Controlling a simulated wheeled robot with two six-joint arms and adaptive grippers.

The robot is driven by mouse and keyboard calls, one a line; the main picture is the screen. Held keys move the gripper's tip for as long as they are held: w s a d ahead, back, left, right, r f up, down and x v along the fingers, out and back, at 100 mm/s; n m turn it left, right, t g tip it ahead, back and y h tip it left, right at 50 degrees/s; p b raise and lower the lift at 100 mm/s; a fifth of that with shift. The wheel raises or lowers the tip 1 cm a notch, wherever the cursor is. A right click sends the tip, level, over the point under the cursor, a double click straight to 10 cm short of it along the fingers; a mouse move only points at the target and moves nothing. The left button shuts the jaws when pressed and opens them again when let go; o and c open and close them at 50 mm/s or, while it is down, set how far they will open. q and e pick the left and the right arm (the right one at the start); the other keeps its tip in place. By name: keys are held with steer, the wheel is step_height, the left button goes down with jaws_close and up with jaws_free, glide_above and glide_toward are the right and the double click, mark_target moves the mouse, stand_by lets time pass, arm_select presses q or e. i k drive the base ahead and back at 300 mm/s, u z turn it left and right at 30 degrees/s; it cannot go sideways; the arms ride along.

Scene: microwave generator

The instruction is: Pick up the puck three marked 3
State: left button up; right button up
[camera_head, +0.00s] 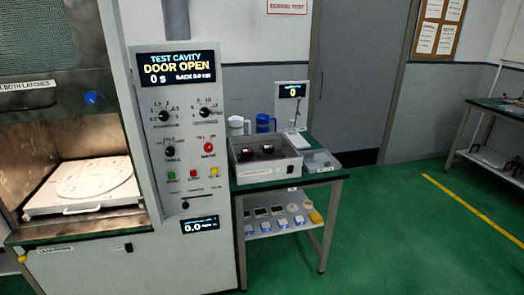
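I cannot make out a puck marked 3 in the head view. An open grey box (265,171) on the small green-topped table (312,177) holds dark round items (267,149) with reddish parts; no number on them is readable. Several small items with blue labels (282,224) lie on the table's lower shelf, with dark-topped ones (261,212) behind them, too small to read. A pale round plate with faint markings (95,181) lies in the lit cavity at left. Neither of my grippers is in view.
The microwave cabinet's panel (180,130) reads "DOOR OPEN". A white jug (236,126), a blue mug (264,123), a scale display (292,91) and a clear tray (320,161) are on or behind the table. Green floor (400,240) at right is clear.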

mark_target(247, 152)
steer(key=z, duration=0.7)
steer(key=i, duration=0.8)
steer(key=z, duration=0.35)
steer(key=i, duration=0.95)
steer(key=u, duration=0.55)
